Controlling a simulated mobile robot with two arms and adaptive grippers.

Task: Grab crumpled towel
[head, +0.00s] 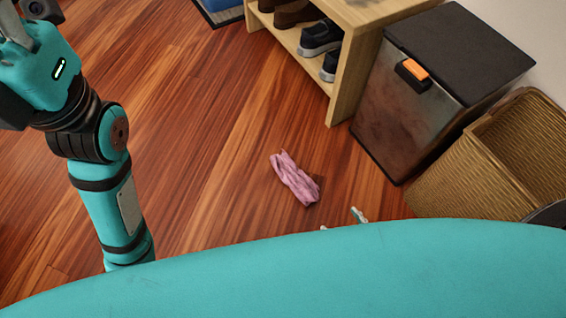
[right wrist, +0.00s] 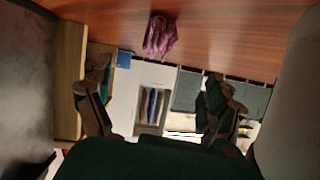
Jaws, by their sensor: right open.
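A crumpled pink-purple towel (head: 294,179) lies on the wooden floor near the middle of the head view. It also shows at the top middle of the right wrist view (right wrist: 160,36). My right gripper (head: 341,222) shows only its fingertips above my teal body in the head view, just below and to the right of the towel. In the right wrist view, its two dark fingers (right wrist: 155,75) are spread wide apart with nothing between them. The towel appears beyond the fingertips and does not touch them.
A wooden shoe shelf (head: 340,88) with shoes (head: 320,38) stands at the top. A dark bin (head: 410,120) with an orange-tabbed lid and a wicker basket (head: 460,185) stand to the right. The floor around the towel is clear.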

